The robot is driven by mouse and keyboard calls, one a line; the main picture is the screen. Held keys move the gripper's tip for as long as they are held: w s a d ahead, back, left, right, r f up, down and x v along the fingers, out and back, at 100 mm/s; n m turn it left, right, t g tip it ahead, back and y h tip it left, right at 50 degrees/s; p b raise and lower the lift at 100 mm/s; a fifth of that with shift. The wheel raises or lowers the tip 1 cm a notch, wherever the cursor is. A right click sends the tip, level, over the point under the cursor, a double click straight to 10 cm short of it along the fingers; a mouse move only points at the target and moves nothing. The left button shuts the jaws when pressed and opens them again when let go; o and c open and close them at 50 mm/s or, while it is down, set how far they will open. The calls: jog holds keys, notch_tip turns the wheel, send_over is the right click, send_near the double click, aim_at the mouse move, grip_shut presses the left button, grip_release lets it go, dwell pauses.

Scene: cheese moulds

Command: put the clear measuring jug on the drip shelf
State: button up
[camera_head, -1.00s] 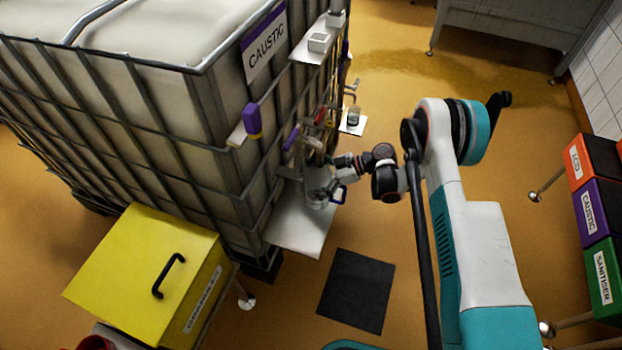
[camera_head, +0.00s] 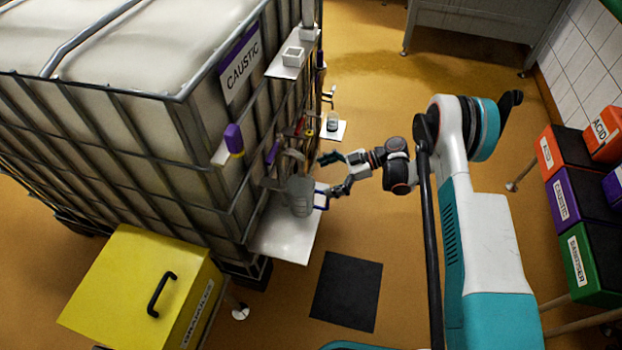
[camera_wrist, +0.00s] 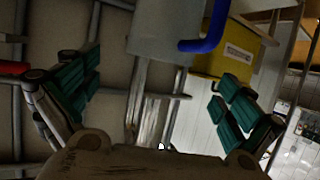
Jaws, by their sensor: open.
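The clear measuring jug (camera_head: 299,196), greyish with a blue handle (camera_head: 322,196), is upright at the white drip shelf (camera_head: 283,240) on the tank's side. It appears to stand on the shelf's back part, though its base contact is hard to make out. My gripper (camera_head: 331,173) is open just right of the jug, its fingers spread near the handle. In the wrist view, the jug (camera_wrist: 160,38) and its blue handle (camera_wrist: 208,28) show at the top, beyond the two open green-padded fingers (camera_wrist: 160,100). Nothing is held between them.
The caged caustic tank (camera_head: 130,130) fills the left. A yellow box (camera_head: 135,285) stands front left. A small shelf with a jar (camera_head: 333,122) is behind the gripper. A dark mat (camera_head: 346,290) lies on open floor. Coloured bins (camera_head: 580,210) stand at right.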

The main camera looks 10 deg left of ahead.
jog(key=shift+w+d+r, duration=0.2)
jog(key=shift+d+r, duration=0.05)
jog(key=shift+d, duration=0.35)
jog(key=w+d+r+m+t+h, duration=0.1)
jog(key=w+d+r+m+t, duration=0.15)
jog(key=r, duration=0.55)
jog(key=w+d+r+m+t+h, duration=0.1)
jog(key=r+m, duration=0.2)
jog(key=r, duration=0.4)
jog(key=s+d+r+m+t+h, duration=0.1)
jog(key=s+d+r+m+h, duration=0.15)
jog(key=r, duration=0.45)
jog(key=s+d+r+m+t+h, duration=0.1)
jog(key=s+d+r+m, duration=0.15)
jog(key=r, duration=0.55)
jog(key=s+d+r+m+t+h, duration=0.35)
jog(key=s+d+r+m, duration=0.25)
jog(key=s+d+r, duration=0.45)
jog(key=s+d+f+m+t+h, duration=0.1)
jog(key=s+d+m+h, duration=0.1)
jog(key=s, duration=0.5)
jog(key=s+d+f+m+t+h, duration=0.1)
jog(key=s+d+m+h, duration=0.1)
jog(key=s+d, duration=0.3)
jog(key=s+m, duration=0.1)
jog(key=s, duration=0.2)
jog(key=shift+d, duration=0.15)
